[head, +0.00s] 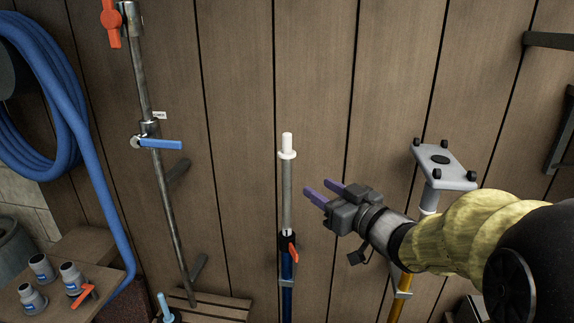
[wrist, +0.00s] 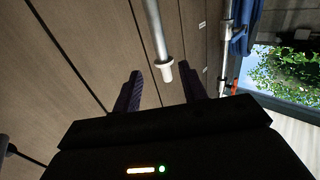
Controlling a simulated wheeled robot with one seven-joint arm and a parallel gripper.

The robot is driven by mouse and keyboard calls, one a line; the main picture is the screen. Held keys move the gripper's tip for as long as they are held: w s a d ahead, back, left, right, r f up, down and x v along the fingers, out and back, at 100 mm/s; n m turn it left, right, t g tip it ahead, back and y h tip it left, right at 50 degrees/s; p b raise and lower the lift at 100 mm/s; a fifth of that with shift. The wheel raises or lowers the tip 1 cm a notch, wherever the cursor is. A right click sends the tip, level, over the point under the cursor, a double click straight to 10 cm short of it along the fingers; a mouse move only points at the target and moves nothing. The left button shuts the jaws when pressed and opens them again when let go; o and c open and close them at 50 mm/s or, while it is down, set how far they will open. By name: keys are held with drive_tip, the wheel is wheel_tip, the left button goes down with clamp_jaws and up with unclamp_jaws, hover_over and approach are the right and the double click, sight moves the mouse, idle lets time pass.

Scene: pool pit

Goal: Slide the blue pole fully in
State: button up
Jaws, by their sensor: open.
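The blue pole (head: 287,302) stands upright against the plank wall in the head view. A silver inner tube (head: 287,195) sticks up well out of its top and ends in a white collar and tip (head: 287,148). A red lever (head: 293,254) sits at the joint. My gripper (head: 317,188), with purple fingers, is open and empty, just right of the silver tube in the picture. In the wrist view the silver tube (wrist: 155,30) and its white end (wrist: 163,72) show between my open fingers (wrist: 160,85), seemingly beyond their tips. The blue part is not clear there.
A yellow pole with a grey plate head (head: 445,168) stands right, behind my arm. A grey pipe (head: 165,200) with a blue-handled valve (head: 158,143) and a coiled blue hose (head: 60,120) are left. Grey fittings (head: 73,277) sit on a wooden surface at lower left.

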sight(290, 170)
drive_tip(key=p+x, duration=0.4)
drive_tip(key=x, duration=0.9)
clamp_jaws()
